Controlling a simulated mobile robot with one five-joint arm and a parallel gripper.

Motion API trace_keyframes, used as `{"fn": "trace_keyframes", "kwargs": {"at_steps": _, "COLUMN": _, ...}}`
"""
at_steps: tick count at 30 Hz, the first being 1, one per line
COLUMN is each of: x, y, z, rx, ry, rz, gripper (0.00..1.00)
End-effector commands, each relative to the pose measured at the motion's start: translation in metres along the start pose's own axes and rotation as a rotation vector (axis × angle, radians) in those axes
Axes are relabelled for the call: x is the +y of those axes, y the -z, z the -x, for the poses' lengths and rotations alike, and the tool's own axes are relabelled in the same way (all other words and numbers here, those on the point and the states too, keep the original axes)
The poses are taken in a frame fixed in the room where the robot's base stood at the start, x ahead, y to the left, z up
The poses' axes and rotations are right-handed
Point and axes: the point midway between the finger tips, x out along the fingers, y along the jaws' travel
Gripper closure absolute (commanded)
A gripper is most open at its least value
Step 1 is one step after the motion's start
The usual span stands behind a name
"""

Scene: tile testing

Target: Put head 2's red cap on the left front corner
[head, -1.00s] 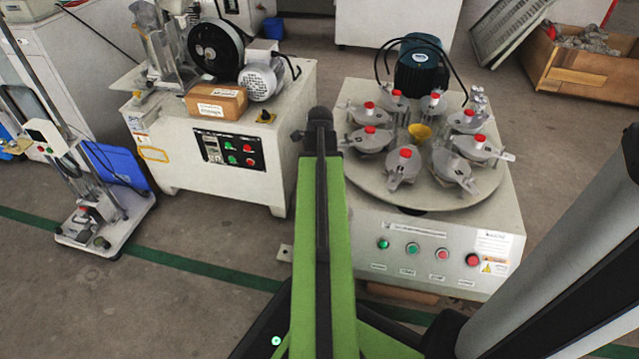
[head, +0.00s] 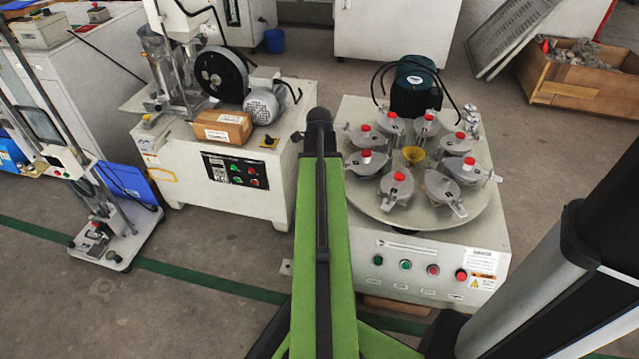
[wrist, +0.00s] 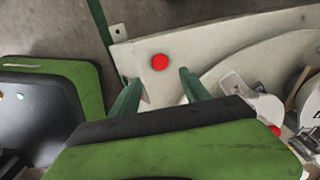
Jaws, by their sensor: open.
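A round red cap (wrist: 160,62) lies on the pale tabletop near a corner of the machine (wrist: 225,50) in the wrist view. My gripper (wrist: 160,77) is open, its two green fingers apart, one on each side of the cap's near side. In the head view, my arm hides the gripper, this cap and the machine's left front corner. The round turntable (head: 400,222) carries several grey heads. The front-right head (head: 443,192) shows no red cap; the others have theirs, such as the front one (head: 399,176).
A yellow funnel (head: 413,154) stands mid-turntable, with a dark motor (head: 414,88) behind. Buttons (head: 405,265) line the machine's front. Another white machine (head: 235,175) stands left, a gap between them. A wooden crate (head: 580,85) sits back right. Floor at front left is clear.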

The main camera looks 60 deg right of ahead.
Motion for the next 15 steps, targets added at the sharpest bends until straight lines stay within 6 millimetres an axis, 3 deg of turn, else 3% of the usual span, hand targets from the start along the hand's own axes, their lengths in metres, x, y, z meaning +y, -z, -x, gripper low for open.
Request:
{"fn": "trace_keyframes", "kwargs": {"at_steps": 1, "x": 0.0000, "y": -0.0001, "z": 0.0187, "rx": 0.000, "ry": 0.000, "rz": 0.000, "gripper": 0.46}}
{"fn": "trace_keyframes", "kwargs": {"at_steps": 3, "x": 0.0001, "y": -0.0001, "z": 0.0249, "rx": 0.000, "ry": 0.000, "rz": 0.000, "gripper": 0.46}}
{"fn": "trace_keyframes", "kwargs": {"at_steps": 15, "x": 0.0010, "y": -0.0024, "z": 0.0242, "rx": 0.000, "ry": 0.000, "rz": 0.010, "gripper": 0.46}}
